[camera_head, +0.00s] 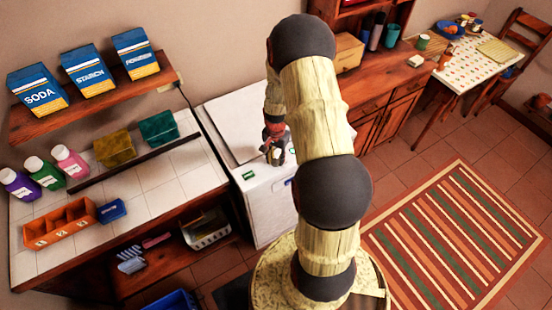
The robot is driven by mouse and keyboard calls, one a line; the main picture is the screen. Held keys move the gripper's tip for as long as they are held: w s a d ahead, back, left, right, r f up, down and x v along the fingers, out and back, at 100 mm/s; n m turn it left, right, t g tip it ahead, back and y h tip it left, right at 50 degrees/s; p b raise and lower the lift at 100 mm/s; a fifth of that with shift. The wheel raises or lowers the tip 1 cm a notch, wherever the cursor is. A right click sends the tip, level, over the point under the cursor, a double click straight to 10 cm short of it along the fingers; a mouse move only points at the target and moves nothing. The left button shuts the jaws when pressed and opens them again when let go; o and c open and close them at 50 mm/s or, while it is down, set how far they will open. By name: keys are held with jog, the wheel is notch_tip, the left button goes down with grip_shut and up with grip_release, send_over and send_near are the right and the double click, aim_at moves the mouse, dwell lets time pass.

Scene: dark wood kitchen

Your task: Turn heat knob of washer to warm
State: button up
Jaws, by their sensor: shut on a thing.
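The white washer (268,197) stands in the middle of the view, between the tiled counter and the wooden cabinets. Small green marks show on its upper front edge. My gripper (277,156) is at that front edge, low against the control strip. Its fingers are closed on a small knob there, which looks like the heat knob. The fingers hide most of the knob, so its pointer and setting cannot be read. My arm covers the right part of the washer.
A tiled counter (60,226) on the left holds bottles, an orange caddy (62,222) and folded cloths. A shelf (95,98) above it bears several boxes. A striped rug (450,240) lies on the open floor at right.

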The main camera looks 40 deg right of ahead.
aim_at(276, 160)
jog(key=o, duration=1.2)
notch_tip(276, 160, up, 12)
dwell(0.6)
